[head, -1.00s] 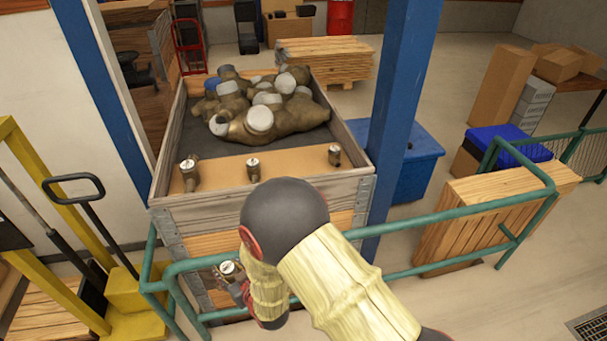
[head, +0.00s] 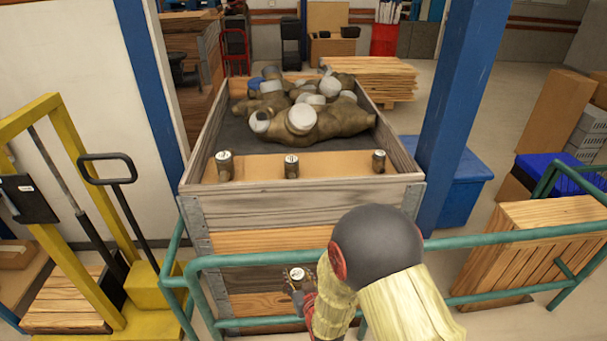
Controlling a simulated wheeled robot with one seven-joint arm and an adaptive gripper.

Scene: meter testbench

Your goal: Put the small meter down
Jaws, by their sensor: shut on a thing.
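A small meter (head: 297,273) with a white round face and brass-coloured body is held in my gripper (head: 297,290). My gripper is shut on it, low in front of the crate's front wall and near the green rail. My arm hides part of the gripper. Three similar small meters stand upright in a row on a tan board at the front of the wooden crate: left (head: 225,166), middle (head: 291,166) and right (head: 379,161). The gap between the middle and right ones is wider than between the left and middle ones.
The wooden crate (head: 310,191) holds a heap of large meters (head: 325,118) behind the board (head: 335,166). A green rail (head: 480,242) crosses in front of it. A blue post (head: 458,110) stands right, a yellow stacker (head: 75,125) left.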

